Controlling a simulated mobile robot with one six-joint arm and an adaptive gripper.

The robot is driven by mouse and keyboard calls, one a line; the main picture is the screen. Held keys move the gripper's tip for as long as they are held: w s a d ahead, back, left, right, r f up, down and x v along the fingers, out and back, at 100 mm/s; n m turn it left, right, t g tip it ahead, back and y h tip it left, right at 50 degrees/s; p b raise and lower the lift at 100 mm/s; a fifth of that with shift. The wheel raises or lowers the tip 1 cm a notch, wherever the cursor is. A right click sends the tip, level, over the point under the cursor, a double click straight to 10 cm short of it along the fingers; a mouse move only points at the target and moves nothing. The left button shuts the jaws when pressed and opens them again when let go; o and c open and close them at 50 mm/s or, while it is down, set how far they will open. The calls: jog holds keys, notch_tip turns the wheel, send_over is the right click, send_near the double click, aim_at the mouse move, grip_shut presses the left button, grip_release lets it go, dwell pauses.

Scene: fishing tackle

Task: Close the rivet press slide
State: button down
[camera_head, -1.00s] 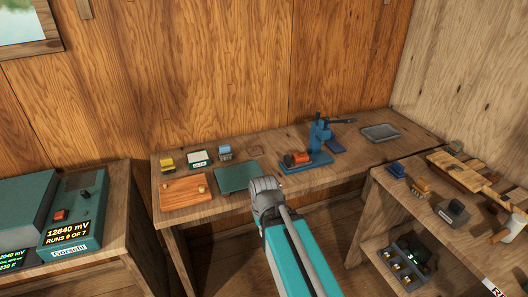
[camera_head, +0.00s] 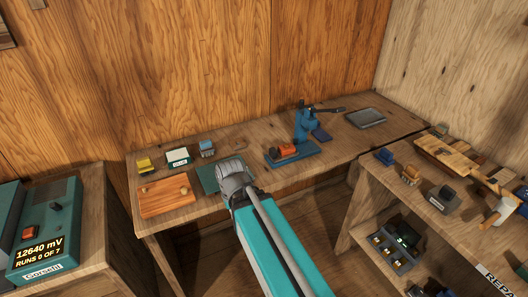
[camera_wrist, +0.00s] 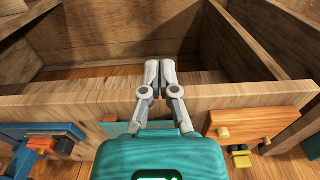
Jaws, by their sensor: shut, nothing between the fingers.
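The rivet press (camera_head: 305,125) is blue and stands upright on the back bench, with a dark lever at its top pointing right. An orange block, which looks like its slide (camera_head: 286,151), sits at the left end of its blue base. In the wrist view, part of the blue press (camera_wrist: 45,132) and the orange block (camera_wrist: 42,145) show at the lower left. My gripper (camera_wrist: 160,68) is shut and empty, its fingertips together by the bench's front edge, apart from the press. In the head view my wrist hides the fingers.
A wooden board with knobs (camera_head: 168,195), a green mat (camera_head: 208,177) and small boxes (camera_head: 178,156) lie left of the press. A grey tray (camera_head: 367,118) lies to its right. A side bench (camera_head: 400,190) with tools stands at right.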

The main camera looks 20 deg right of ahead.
aim_at(270, 155)
jog(key=w+d+n+h, duration=0.1)
jog(key=w+d+n, duration=0.1)
jog(key=w+n, duration=0.1)
jog(key=w+d+r+n+h, duration=0.1)
jog(key=w+d+n+h, duration=0.1)
jog(key=w, duration=0.4)
jog(key=w+d+n+h, duration=0.1)
jog(key=w+d+n, duration=0.1)
jog(key=w+n, duration=0.2)
jog(key=shift+w+d+r+h, duration=0.15)
jog(key=shift+w+r+h, duration=0.05)
jog(key=shift+r+h, duration=0.15)
jog(key=w+d+r+n+h, duration=0.2)
jog(key=w+n, duration=0.2)
jog(key=w, duration=0.2)
jog(key=w+d+r+n+h, duration=0.2)
jog(key=w+d+n, duration=0.1)
jog(key=w+n, duration=0.2)
jog(key=shift+w+r, duration=0.15)
jog(key=shift+w, duration=0.35)
jog(key=shift+d+f, duration=0.2)
jog(key=shift+b+x, duration=0.55)
jog(key=shift+x, duration=0.25)
jog(key=b+x, duration=0.5)
jog(key=x, duration=0.3)
jog(key=shift+b, duration=0.4)
jog(key=d, duration=0.3)
jog(key=shift+w+r, duration=0.1)
jog(key=shift+r, duration=0.05)
jog(key=shift+d, duration=0.65)
